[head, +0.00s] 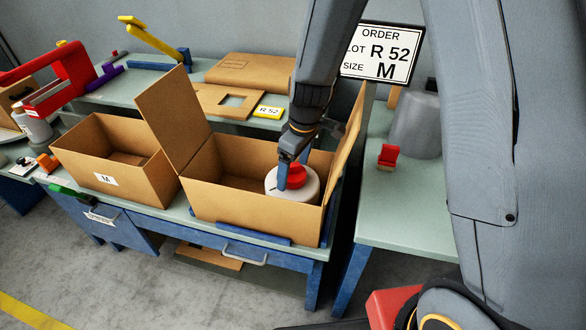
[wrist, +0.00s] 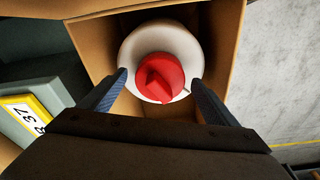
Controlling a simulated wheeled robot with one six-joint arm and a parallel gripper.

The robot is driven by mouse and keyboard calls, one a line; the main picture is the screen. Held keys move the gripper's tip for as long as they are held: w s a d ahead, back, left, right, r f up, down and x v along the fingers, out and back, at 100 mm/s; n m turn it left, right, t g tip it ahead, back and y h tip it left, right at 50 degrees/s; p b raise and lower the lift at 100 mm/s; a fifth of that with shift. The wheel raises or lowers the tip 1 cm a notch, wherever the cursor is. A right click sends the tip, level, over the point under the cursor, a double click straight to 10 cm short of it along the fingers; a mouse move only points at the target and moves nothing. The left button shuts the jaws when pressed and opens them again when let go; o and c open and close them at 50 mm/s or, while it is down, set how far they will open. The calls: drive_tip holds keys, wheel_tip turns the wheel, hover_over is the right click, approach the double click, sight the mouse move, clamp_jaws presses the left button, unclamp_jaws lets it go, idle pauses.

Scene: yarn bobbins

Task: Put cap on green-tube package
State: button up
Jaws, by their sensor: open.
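A white package (head: 309,190) with a red cap (head: 291,181) on top stands inside the open cardboard box (head: 245,210), at its right end. In the wrist view the red cap (wrist: 159,77) sits on the white package (wrist: 137,44), between my two fingers. My gripper (head: 288,165) reaches down into the box from above. It is open, and in the wrist view its fingers (wrist: 158,80) are spread either side of the cap, with a gap to it. No green tube shows; the cap hides the middle of the package.
A second open box marked M (head: 105,180) stands to the left. The boxes' raised flaps (head: 172,115) stand close to my arm's workspace. A sign (head: 382,55) reads R 52, M.

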drive_tip(key=r, duration=0.5)
drive_tip(key=d+r+b, duration=0.1)
drive_tip(key=r, duration=0.1)
drive_tip(key=shift+s+r, duration=0.2)
drive_tip(key=shift+s, duration=0.15)
